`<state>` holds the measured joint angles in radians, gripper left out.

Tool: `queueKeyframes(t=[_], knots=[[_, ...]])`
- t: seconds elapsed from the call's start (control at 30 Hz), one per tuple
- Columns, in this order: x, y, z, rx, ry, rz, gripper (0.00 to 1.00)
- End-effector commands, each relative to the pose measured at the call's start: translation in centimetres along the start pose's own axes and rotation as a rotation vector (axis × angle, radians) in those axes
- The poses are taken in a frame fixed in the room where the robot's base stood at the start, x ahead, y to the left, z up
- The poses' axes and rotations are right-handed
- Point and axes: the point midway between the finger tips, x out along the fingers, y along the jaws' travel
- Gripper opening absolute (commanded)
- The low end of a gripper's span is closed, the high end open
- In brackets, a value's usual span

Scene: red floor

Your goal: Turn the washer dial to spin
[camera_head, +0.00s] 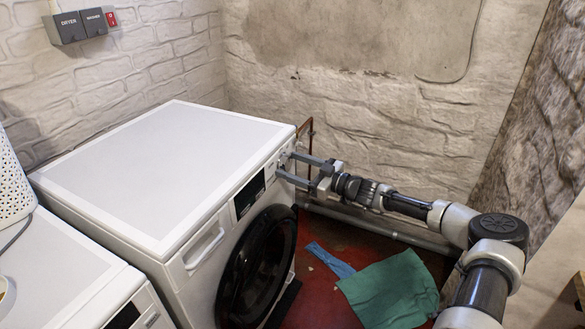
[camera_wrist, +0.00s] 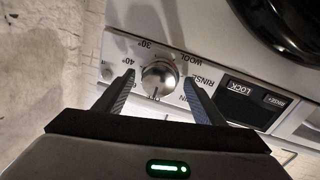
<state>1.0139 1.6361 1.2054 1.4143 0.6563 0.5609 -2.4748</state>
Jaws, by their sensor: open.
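The white washer (camera_head: 175,165) stands left of centre in the head view, its black round door facing the lower right. Its silver dial (camera_wrist: 160,72) is at the middle of the wrist view. Printed marks ring it: 30°, 40°, WOOL, RINSE and a partly hidden word ending in "IN". A small mark shows on the dial's near edge. My gripper (camera_head: 287,165) is open at the right end of the control panel. In the wrist view its two fingers stand on either side of the dial, with gaps visible. How deep the fingertips reach is unclear.
A second white machine (camera_head: 62,270) stands at the lower left with a white perforated basket (camera_head: 12,185). A green cloth (camera_head: 390,292) and a blue cloth (camera_head: 331,260) lie on the red floor. A pipe (camera_head: 378,230) runs along the back wall. A dark LOCK panel (camera_wrist: 258,98) is beside the dial.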

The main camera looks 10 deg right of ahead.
Motion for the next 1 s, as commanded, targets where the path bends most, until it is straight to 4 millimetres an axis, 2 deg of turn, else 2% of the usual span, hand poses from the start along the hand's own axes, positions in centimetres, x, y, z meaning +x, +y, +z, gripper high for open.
queueKeyframes(t=[0.27, 0.53, 0.77, 1.0], knots=[[0.20, 0.01, -0.05, 0.000, 0.000, 0.000, 0.63], [0.19, 0.02, -0.05, 0.000, 0.000, 0.000, 0.22], [0.20, 0.02, -0.05, 0.009, -0.001, 0.000, 0.22], [0.19, 0.03, -0.09, 0.093, -0.009, -0.001, 0.22]])
